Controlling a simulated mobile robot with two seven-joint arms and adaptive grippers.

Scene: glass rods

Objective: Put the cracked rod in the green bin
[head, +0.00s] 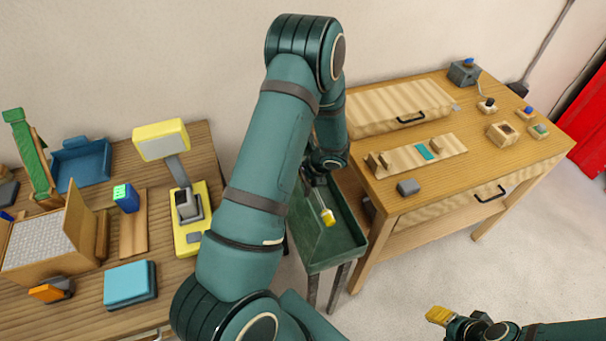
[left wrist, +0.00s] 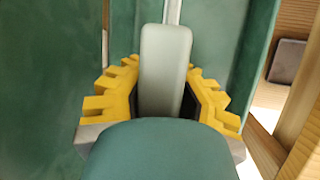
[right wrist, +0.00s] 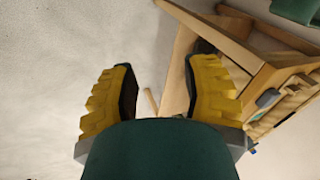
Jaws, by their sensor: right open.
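The green bin (head: 352,238) is a deep open trough on legs between the two tables. My left arm reaches over it, and my left gripper (head: 326,212) points down inside it. In the left wrist view, the yellow fingers (left wrist: 163,85) lean in on both sides of a smooth grey-green rod (left wrist: 165,65) with a rounded end. They appear shut on it; their tips are partly hidden behind it. No crack can be made out on the rod. My right gripper (head: 440,315) is open and empty over the floor at the lower right; its spread fingers show in the right wrist view (right wrist: 158,85).
The left table holds a yellow lamp stand (head: 195,225), a wooden box with a pale lining (head: 60,255), a blue tray (head: 82,160) and a teal block (head: 130,284). The right table (head: 460,175) holds a drawer case and small blocks. Floor is clear at lower right.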

